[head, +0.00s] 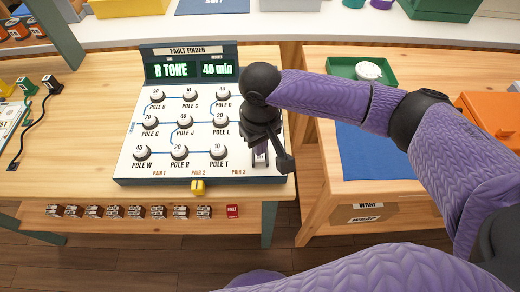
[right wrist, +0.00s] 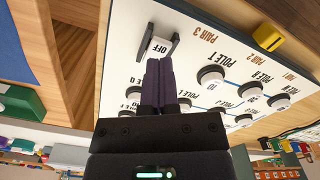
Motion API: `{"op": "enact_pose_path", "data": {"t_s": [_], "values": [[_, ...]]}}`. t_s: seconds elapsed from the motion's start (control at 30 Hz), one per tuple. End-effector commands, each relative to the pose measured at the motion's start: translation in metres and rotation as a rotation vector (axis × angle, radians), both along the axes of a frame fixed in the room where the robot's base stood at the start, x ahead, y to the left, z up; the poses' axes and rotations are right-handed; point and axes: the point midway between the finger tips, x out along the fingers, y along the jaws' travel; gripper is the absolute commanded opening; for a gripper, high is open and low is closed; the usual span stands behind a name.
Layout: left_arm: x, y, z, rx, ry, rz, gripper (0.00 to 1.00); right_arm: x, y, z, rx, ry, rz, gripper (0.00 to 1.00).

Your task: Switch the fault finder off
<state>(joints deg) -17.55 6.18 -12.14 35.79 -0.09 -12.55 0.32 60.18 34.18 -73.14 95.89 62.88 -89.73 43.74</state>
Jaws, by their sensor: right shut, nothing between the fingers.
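The fault finder (head: 126,168) is a white sloped panel with a lit green display (head: 188,70) reading "R TONE" and "40 min". In the right wrist view its white OFF switch (right wrist: 160,47) sits between dark upright guards at the panel's PAIR 3 corner. My right gripper (head: 262,140) is over the panel's right front part and hides part of that corner. In the right wrist view its shut, empty fingers (right wrist: 159,66) point at the OFF switch, close to it; I cannot tell whether they touch. My left gripper is not in view.
Several round pole knobs (head: 142,152) stand on the panel beside the gripper. A yellow part (head: 198,187) sits at its front edge. A green tray (head: 342,68) and blue mat (head: 365,155) are on the right table. Black cables lie at the left.

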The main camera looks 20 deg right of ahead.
Motion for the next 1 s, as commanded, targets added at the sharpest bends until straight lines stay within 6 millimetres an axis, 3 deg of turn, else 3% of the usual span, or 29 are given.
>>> {"op": "enact_pose_path", "data": {"t_s": [1.0], "values": [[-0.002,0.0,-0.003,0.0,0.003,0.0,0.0,0.0,0.0,-0.011,0.001,0.001,0.0,0.0]]}}
